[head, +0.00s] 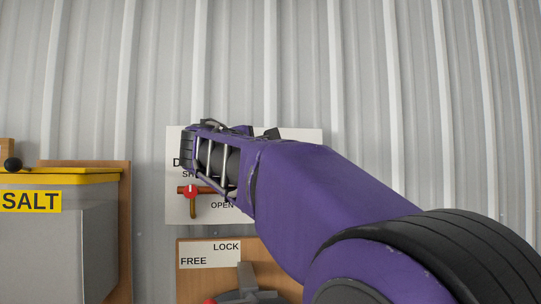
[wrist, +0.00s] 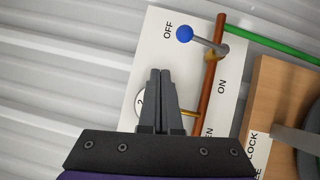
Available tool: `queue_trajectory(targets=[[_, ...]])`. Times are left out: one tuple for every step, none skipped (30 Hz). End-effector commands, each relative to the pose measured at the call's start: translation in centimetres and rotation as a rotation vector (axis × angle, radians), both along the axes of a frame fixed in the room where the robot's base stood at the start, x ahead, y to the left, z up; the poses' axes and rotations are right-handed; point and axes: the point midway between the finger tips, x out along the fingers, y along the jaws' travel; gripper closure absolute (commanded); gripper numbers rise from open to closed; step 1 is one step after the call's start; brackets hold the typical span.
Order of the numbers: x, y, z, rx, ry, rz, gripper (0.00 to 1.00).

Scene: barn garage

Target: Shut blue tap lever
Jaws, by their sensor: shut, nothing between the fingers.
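The blue tap lever (wrist: 203,42) is a grey arm with a blue ball end, on a brass-coloured fitting of a copper pipe (wrist: 209,85). It lies across the pipe, with the ball beside the word OFF; the word ON is lower, along the pipe. In the head view the lever is hidden behind my arm. My gripper (wrist: 160,72) is shut and empty over the white panel (wrist: 152,62). Its tips are below and left of the blue ball, apart from it in the picture. In the head view my gripper (head: 188,148) covers the panel's upper part.
A red-handled tap (head: 190,191) is on the panel under my gripper. A wooden LOCK/FREE board (head: 204,285) with a grey lever is below. A grey SALT bin (head: 50,240) with a yellow lid stands left. A green pipe (wrist: 275,45) runs off right. Corrugated wall is behind.

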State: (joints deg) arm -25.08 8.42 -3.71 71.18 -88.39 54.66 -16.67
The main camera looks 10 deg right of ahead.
Motion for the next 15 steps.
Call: queue_trajectory(targets=[[-0.9, 0.7, 0.0, 0.001, 0.0, 0.004, 1.0], [-1.4, 1.0, 0.0, 0.001, 0.0, 0.003, 1.0], [-2.0, 1.4, 0.1, 0.001, 0.0, 0.003, 1.0], [-2.4, 1.6, 0.2, 0.001, 0.0, 0.003, 1.0], [-2.7, 1.9, 0.2, 0.001, 0.001, 0.003, 1.0], [-3.1, 2.2, 0.3, 0.001, 0.001, 0.003, 1.0], [-3.3, 2.3, 0.3, 0.001, 0.001, 0.003, 1.0], [-3.5, 2.4, 0.3, 0.001, 0.001, 0.002, 1.0], [-3.8, 2.6, 0.4, 0.001, 0.001, 0.001, 1.0], [-3.9, 2.6, 0.4, 0.001, 0.001, 0.001, 1.0], [-4.0, 2.7, 0.4, 0.001, 0.001, 0.001, 1.0], [-4.1, 2.8, 0.5, 0.0, 0.002, 0.001, 1.0], [-4.1, 2.8, 0.5, 0.0, 0.002, 0.001, 1.0], [-4.2, 2.8, 0.5, 0.0, 0.002, 0.001, 1.0], [-4.2, 2.8, 0.5, 0.0, 0.002, 0.001, 1.0]])
